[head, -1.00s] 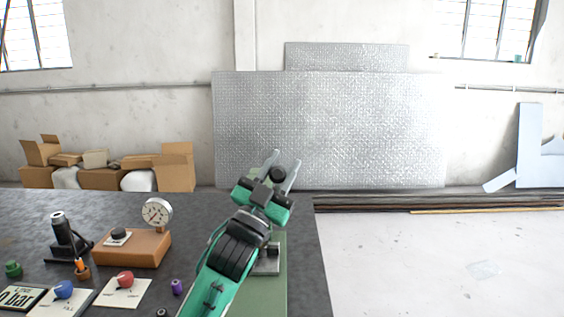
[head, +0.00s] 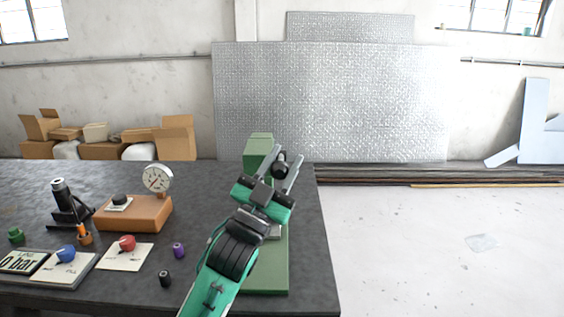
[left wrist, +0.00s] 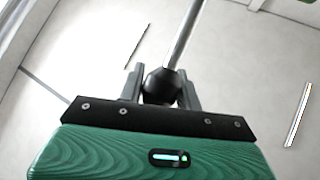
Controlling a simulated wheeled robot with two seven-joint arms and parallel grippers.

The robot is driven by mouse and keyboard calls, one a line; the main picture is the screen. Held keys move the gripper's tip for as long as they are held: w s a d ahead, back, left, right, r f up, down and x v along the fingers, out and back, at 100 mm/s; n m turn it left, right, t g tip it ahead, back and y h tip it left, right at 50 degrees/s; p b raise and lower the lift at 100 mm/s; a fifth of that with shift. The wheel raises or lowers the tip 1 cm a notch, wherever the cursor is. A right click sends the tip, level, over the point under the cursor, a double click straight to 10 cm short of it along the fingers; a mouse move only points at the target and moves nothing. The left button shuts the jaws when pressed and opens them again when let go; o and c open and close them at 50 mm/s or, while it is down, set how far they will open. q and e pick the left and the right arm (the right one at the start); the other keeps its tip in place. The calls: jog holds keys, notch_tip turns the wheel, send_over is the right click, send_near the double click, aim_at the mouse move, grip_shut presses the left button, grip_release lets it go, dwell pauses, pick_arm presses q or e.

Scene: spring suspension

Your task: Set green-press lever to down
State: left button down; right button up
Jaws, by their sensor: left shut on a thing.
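The green press (head: 258,150) stands at the right end of the dark table, mostly hidden behind my left arm. Its lever has a black ball knob (head: 280,168), which shows between the fingers of my left gripper (head: 283,166). In the left wrist view, my left gripper (left wrist: 160,88) is shut on the black knob (left wrist: 161,84), and the lever's metal rod (left wrist: 183,35) runs from the knob up to the top of the picture. Where the rod joins the press is hidden. My right gripper is in neither view.
The dark table (head: 210,180) carries a gauge (head: 157,178) on an orange block (head: 135,213), a black microscope-like device (head: 65,205), a red knob (head: 127,243), a blue knob (head: 66,253) and small purple and black caps. Open floor lies right of the table.

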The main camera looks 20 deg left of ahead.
pick_arm(q)
jog(key=shift+s+d+h, duration=0.1)
jog(key=shift+d+h, duration=0.05)
jog(key=shift+h, duration=0.15)
jog(key=c, duration=1.1)
grip_release()
jog(key=shift+s+d, duration=0.1)
jog(key=shift+o, duration=0.4)
jog(key=shift+s+d+r, duration=0.1)
jog(key=shift+d+r, duration=0.05)
jog(key=shift+a, duration=0.2)
jog(key=shift+a+f, duration=0.1)
jog(key=shift+f, duration=0.2)
jog(key=b+v, duration=0.3)
jog(key=v, duration=1)
jog(key=shift+s, duration=0.3)
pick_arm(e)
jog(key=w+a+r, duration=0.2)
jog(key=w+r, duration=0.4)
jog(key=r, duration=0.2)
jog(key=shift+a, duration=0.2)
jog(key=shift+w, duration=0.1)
